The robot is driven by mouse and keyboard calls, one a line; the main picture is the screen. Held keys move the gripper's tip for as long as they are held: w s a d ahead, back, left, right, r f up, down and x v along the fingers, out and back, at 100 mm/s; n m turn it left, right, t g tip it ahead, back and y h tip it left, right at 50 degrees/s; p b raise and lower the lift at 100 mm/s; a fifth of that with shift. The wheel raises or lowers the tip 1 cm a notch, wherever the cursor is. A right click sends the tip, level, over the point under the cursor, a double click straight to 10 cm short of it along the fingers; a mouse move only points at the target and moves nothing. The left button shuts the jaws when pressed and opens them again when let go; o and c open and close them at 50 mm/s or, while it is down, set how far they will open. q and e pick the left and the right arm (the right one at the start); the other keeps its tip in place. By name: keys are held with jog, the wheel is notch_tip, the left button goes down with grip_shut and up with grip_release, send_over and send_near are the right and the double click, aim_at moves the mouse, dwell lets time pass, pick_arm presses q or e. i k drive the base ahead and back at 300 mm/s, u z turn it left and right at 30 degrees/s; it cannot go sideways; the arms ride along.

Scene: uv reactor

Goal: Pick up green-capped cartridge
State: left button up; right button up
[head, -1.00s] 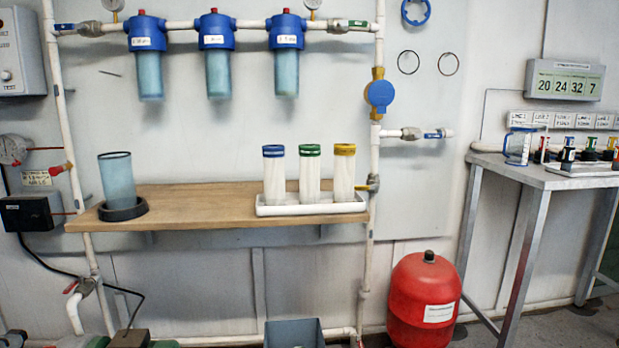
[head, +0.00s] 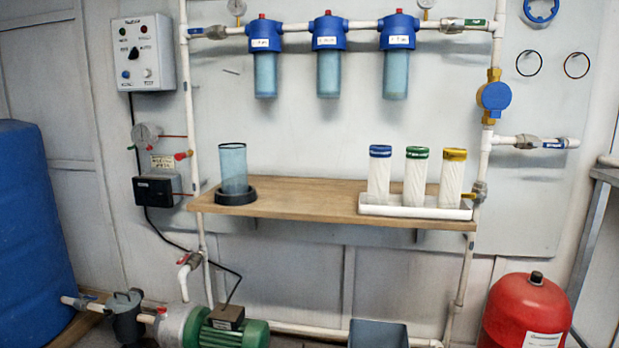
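The green-capped cartridge (head: 415,178) is a white cylinder with a green top. It stands upright in the middle of a row of three in a white tray (head: 375,209) at the right end of the wooden shelf (head: 290,198). A blue-capped cartridge (head: 379,176) stands to its left and a yellow-capped cartridge (head: 452,179) to its right, each a small gap away. Neither of my grippers is in the head view.
A clear blue housing bowl (head: 233,168) stands in a black ring at the shelf's left. Three blue filter housings (head: 328,60) hang above. A green pump (head: 235,333) and red tank (head: 526,312) are below.

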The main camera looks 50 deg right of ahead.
aim_at(417, 157)
jog(key=u, duration=0.95)
jog(key=k, duration=1.3)
jog(key=z, duration=0.95)
